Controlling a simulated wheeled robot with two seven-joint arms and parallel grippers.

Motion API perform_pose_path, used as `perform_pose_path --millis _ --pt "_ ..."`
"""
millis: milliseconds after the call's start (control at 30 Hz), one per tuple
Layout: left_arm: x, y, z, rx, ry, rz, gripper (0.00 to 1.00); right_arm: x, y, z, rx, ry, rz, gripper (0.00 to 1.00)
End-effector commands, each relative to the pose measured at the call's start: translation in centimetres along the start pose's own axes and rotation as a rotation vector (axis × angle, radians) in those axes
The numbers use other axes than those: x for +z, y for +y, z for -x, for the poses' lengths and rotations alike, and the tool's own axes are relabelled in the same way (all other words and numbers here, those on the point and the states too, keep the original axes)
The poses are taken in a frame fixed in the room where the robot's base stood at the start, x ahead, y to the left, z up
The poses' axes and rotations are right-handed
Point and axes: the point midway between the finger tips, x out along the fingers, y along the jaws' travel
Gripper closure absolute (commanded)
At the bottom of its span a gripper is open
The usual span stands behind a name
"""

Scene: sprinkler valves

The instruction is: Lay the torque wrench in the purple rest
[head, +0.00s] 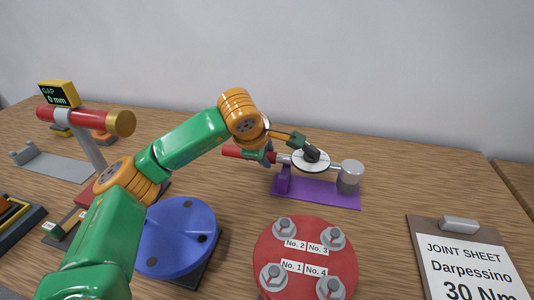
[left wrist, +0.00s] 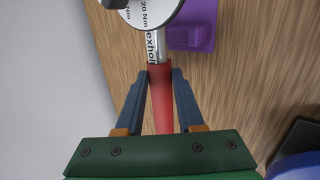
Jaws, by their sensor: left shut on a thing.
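The torque wrench has a red handle (head: 234,151), a silver shaft and a round white dial (head: 311,161). A grey cylinder (head: 350,174) shows at its far right end. My left gripper (head: 266,154) is shut on the red handle, which also shows between the fingers in the left wrist view (left wrist: 161,98). The purple rest (head: 318,194) lies on the table under the wrench in the head view, with an upright block at its left. In the left wrist view the purple block (left wrist: 192,36) appears beside the shaft. Whether the wrench touches the rest cannot be told.
A red disc (head: 305,252) with several bolts stands in front of the rest. A clipboard (head: 459,250) lies at right, and a gap display (head: 56,93) stands at left. The table right of the rest is clear.

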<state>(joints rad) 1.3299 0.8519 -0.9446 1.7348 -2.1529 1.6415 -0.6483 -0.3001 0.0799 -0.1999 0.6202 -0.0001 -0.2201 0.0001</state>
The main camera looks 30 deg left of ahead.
Motion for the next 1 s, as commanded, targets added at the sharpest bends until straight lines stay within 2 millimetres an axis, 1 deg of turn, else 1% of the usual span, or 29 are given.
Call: perform_pose_path --millis 733,1000 --pt "0.08 -0.06 0.19 0.004 -0.002 0.001 1.00 0.02 0.00 -0.23 0.000 0.000 0.000 0.50" --pt "0.04 -0.51 -0.47 0.004 -0.002 0.001 1.00 0.09 -0.01 -0.95 0.000 0.000 0.000 0.50"
